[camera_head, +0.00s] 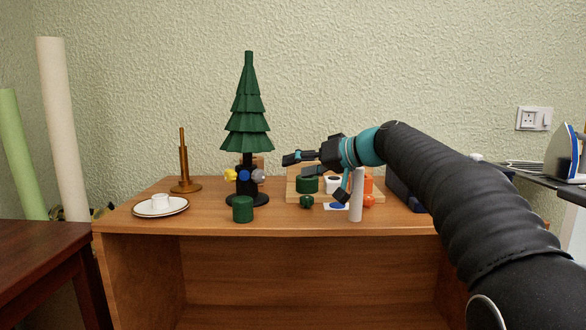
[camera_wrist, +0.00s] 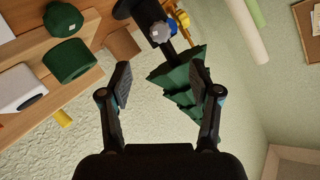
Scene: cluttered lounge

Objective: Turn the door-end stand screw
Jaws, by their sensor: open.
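A green toy tree (camera_head: 247,112) stands upright in a black stand (camera_head: 247,198) on the wooden table. Three screw knobs show around the stand: a yellow knob (camera_head: 230,175) at left, a blue knob (camera_head: 244,175) in front and a grey knob (camera_head: 258,176) at right. No door shows, so I cannot tell which is the door-end one. In the wrist view the grey knob (camera_wrist: 161,32), blue knob (camera_wrist: 172,27) and yellow knob (camera_wrist: 183,18) lie beyond my fingertips. My gripper (camera_head: 296,165) is open and empty, right of the stand and apart from it.
A green cylinder (camera_head: 242,209) stands before the stand. Wooden blocks and a white cylinder (camera_head: 356,196) crowd the right, below my arm.

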